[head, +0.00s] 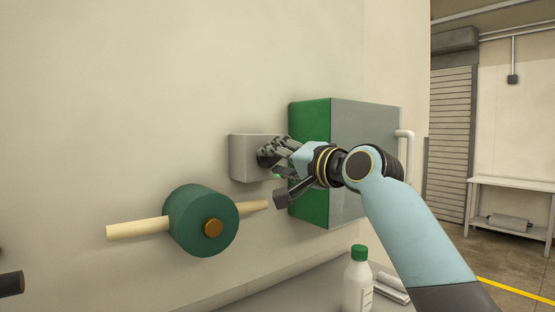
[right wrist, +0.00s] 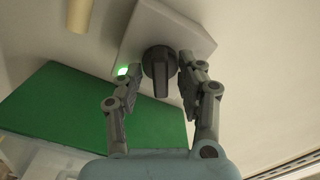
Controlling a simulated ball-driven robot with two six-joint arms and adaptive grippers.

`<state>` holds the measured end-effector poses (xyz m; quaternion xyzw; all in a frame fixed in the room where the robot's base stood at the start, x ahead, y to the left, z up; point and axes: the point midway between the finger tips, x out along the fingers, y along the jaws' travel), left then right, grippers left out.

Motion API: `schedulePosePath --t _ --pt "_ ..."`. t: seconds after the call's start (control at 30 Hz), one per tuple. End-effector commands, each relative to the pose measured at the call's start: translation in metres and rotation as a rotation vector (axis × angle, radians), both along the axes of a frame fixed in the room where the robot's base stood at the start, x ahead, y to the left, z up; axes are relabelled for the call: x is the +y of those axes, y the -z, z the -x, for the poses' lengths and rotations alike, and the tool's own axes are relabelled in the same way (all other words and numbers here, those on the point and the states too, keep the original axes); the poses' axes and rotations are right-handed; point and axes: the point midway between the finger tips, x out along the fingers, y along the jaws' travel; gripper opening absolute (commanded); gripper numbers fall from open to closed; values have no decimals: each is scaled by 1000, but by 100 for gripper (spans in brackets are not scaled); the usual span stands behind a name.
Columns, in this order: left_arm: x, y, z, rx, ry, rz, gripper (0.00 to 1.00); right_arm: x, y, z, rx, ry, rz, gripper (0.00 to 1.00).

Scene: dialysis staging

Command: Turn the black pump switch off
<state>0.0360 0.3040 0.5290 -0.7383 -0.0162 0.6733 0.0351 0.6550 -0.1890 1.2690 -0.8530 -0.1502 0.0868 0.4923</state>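The black pump switch (right wrist: 160,70) is a round knob with a raised grip bar on a pale grey box (head: 240,160) on the wall. In the right wrist view its bar points toward the bottom of the picture. In the head view the switch is partly hidden behind my fingers. A green light (right wrist: 122,71) glows on the box beside the knob. My right gripper (head: 279,172) is open in front of the box. In the right wrist view its fingertips (right wrist: 162,66) are apart, one on each side of the knob; I cannot tell whether they touch it. My left gripper is not identifiable.
A green and grey cabinet (head: 312,140) stands right beside the switch box. A green valve wheel (head: 185,222) with a wooden bar sticks out at lower left. A white bottle with a green cap (head: 357,280) stands below. A dark rod end (head: 10,284) shows at the left edge.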

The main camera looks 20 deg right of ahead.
Motion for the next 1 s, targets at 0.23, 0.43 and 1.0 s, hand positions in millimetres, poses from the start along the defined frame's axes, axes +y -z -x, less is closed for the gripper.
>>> schedulePosePath --t 0.23,0.43,1.0 --pt "0 0 -1 -2 0 0 40 0 0 0 0 0 0 36" --pt "0 0 -1 -2 0 0 40 0 0 0 1 1 0 10" --pt "3 1 -1 -2 1 -3 40 0 1 0 -21 1 63 0"
